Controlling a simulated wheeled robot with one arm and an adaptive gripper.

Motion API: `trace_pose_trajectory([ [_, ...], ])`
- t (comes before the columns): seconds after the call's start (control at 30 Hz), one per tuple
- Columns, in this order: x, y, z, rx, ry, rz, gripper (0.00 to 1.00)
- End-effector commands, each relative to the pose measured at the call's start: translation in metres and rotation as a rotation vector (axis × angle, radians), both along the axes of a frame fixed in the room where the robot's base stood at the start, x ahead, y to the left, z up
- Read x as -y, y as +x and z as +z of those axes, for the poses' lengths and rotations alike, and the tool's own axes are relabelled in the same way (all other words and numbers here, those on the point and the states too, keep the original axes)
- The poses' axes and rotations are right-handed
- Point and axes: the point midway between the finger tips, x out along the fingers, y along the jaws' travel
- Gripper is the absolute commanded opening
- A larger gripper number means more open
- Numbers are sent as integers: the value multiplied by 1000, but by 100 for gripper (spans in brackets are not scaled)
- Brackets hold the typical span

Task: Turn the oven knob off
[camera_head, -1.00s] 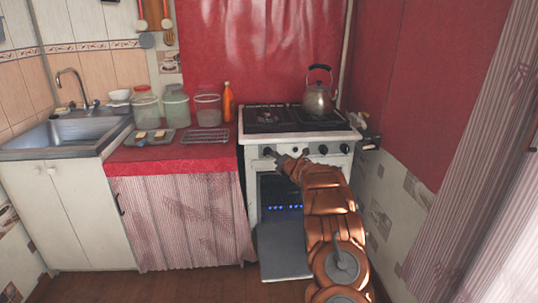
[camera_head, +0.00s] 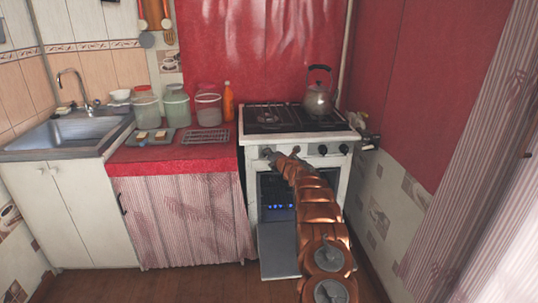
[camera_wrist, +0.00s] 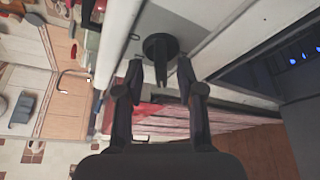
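The stove (camera_head: 250,170) is white, with a row of black knobs along its front panel. My gripper (camera_head: 274,158) is at the leftmost knob (camera_head: 267,152) of that row. In the wrist view, my gripper (camera_wrist: 161,78) is open, with one finger on each side of the black knob's (camera_wrist: 160,46) grip bar. Gaps show between the bar and both fingers. The oven door (camera_head: 279,250) hangs open, and blue flames (camera_head: 279,207) burn inside the oven. My arm covers part of the panel and the oven's right side.
A kettle (camera_head: 318,98) stands on the right rear of the stove top. To the left, a red-covered counter (camera_head: 190,167) holds several jars, an orange bottle (camera_head: 228,101) and a wire rack (camera_head: 206,137). A sink (camera_head: 70,133) is further left. The floor in front is clear.

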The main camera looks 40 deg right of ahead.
Motion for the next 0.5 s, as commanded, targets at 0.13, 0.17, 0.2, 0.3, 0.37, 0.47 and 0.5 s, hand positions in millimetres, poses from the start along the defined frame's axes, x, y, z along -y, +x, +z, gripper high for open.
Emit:
trace_pose_trajectory([
  [0.13, 1, 5, 1, 1, -5, -1, 38],
  [0.17, 2, 6, 1, 0, -4, -1, 38],
  [0.2, 2, 6, 0, -1, -4, -2, 38],
  [0.3, 3, 7, -2, -3, -3, -4, 38],
  [0.37, 4, 7, -3, -4, -3, -5, 38],
  [0.47, 4, 7, -3, -4, -3, -5, 38],
  [0.5, 4, 7, -3, -4, -3, -5, 38],
])
